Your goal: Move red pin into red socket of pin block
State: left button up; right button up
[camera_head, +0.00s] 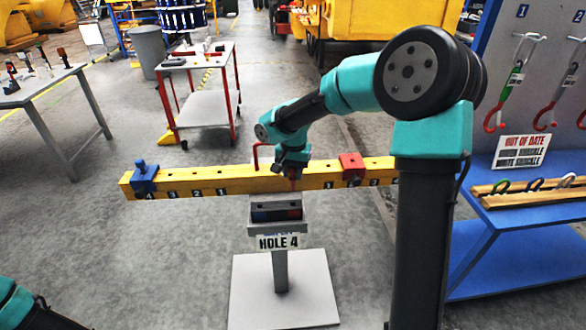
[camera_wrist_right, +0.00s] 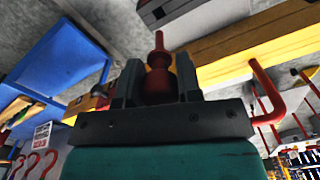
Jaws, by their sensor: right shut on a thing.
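My right gripper (camera_head: 292,172) is in front of the yellow beam, above the pin block, and is shut on the red pin. In the right wrist view the red pin (camera_wrist_right: 158,72) stands between the two grey fingers (camera_wrist_right: 158,88), its thin tip pointing away from the gripper. The pin block (camera_head: 276,205) sits on a grey stand behind a "HOLE 4" sign. Its front shows a blue part at left and a red part (camera_head: 295,214) at right. The pin is above the block and apart from it. The socket openings are too small to tell. My left gripper is out of view.
A yellow numbered beam (camera_head: 235,179) runs behind the block, with a blue clamp (camera_head: 144,177) at left and a red slider (camera_head: 351,168) at right. A red bent rod (camera_head: 257,156) rises near my right gripper. A blue bench (camera_head: 520,220) stands at right.

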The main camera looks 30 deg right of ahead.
aim_at(293, 191)
jog(key=shift+f, duration=5.2)
jog(key=o, duration=1)
notch_tip(293, 191, up, 17)
jog(key=shift+s+r, duration=0.1)
jog(key=shift+r, duration=0.1)
